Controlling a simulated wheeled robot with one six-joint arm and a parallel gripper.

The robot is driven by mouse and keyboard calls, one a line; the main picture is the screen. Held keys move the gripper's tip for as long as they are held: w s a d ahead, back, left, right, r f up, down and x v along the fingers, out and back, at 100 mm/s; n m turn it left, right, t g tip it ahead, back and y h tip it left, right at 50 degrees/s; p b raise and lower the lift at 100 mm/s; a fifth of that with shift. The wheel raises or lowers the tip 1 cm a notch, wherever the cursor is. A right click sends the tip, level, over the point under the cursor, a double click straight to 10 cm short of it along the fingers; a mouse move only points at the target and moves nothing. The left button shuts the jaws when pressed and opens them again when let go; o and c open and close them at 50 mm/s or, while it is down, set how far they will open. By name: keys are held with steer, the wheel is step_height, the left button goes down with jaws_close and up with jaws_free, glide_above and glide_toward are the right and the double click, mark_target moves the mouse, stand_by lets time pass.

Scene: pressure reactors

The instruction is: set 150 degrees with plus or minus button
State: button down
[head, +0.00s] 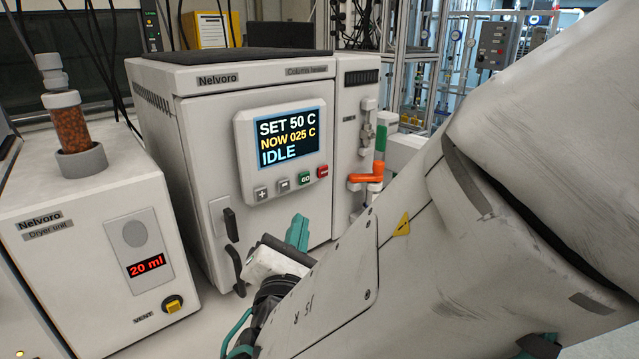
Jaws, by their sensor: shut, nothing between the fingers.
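The column heater (215,120) is a white box with a screen (288,138) that reads SET 50 C, NOW 025 C and IDLE. Below the screen sit a grey plus button (262,193), a grey minus button (284,185), a green GO button (305,178) and a red button (322,171). My gripper (298,232) has teal fingers and is shut and empty. It appears below the buttons, under the minus and GO buttons in the picture, apart from them. My arm hides the heater's lower right part.
A white dryer unit (75,235) with a 20 ml display and a yellow vent knob stands at the left. Black handles (231,225) stick out from the heater's lower front. An orange-handled valve (366,178) is at the heater's right side.

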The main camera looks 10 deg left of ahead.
steer(key=w+a, duration=0.5)
steer(key=a, duration=0.1)
steer(key=shift+w+a, duration=0.2)
steer(key=shift+w, duration=0.1)
steer(key=shift+w+a, duration=0.1)
stand_by(1.9)
steer(key=shift+w+a, duration=0.15)
steer(key=shift+a, duration=0.1)
steer(key=shift+w+a, duration=0.25)
stand_by(0.7)
steer(key=shift+d, duration=0.1)
steer(key=shift+s+d, duration=0.5)
steer(key=shift+s, duration=0.05)
steer(key=shift+s+d, duration=1.6)
steer(key=shift+d, duration=0.3)
stand_by(1.4)
